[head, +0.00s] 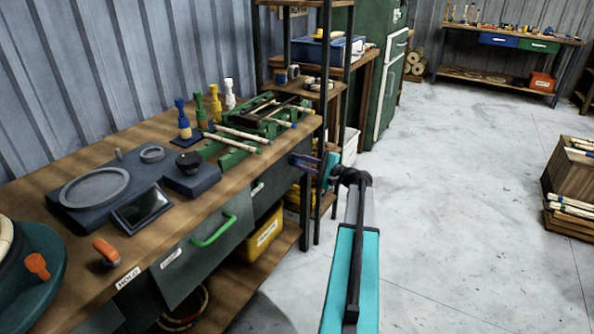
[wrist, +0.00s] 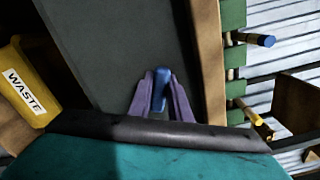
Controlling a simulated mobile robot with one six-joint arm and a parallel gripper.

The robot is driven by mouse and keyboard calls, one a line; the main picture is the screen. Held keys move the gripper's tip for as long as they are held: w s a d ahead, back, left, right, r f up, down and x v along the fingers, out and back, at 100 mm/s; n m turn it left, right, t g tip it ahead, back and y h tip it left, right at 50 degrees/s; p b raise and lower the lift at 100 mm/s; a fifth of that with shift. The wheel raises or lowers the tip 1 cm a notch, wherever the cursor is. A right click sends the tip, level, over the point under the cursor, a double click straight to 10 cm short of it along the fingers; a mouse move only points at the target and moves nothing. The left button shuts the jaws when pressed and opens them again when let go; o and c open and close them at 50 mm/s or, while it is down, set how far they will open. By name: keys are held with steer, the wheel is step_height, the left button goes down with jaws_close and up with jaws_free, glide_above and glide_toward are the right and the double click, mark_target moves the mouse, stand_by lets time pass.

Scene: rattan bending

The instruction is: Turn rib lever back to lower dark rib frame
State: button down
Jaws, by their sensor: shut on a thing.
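My gripper (head: 303,161) is at the front edge of the workbench, right of the green drawer handle. In the wrist view, its two purple fingers (wrist: 161,92) are shut on a blue handle (wrist: 160,88) in front of a dark grey panel; I take this for the rib lever. The lever's pivot is hidden. The dark rib frame (head: 289,107) appears within the green bending fixture (head: 233,158) on the bench top, with pale rods lying across it. How high the frame sits is hard to tell.
A wooden bench edge (wrist: 208,60) and rod ends, one blue-tipped (wrist: 262,40), are close to the right of the fingers in the wrist view. A yellow waste bin (head: 262,238) stands on the shelf below.

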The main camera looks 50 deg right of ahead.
steer(key=n+b, duration=0.1)
steer(key=f+n+b, duration=0.1)
steer(key=shift+s+a+n+b, duration=0.1)
steer(key=shift+a+n+b, duration=0.1)
steer(key=shift+n+b, duration=0.15)
steer(key=shift+r+n+b, duration=0.15)
steer(key=shift+n+b, duration=0.8)
steer(key=shift+n, duration=0.2)
steer(key=c, duration=1.6)
jaws_free()
steer(key=shift+c, duration=0.2)
steer(key=shift+d+r, duration=0.1)
steer(key=shift+r, duration=0.1)
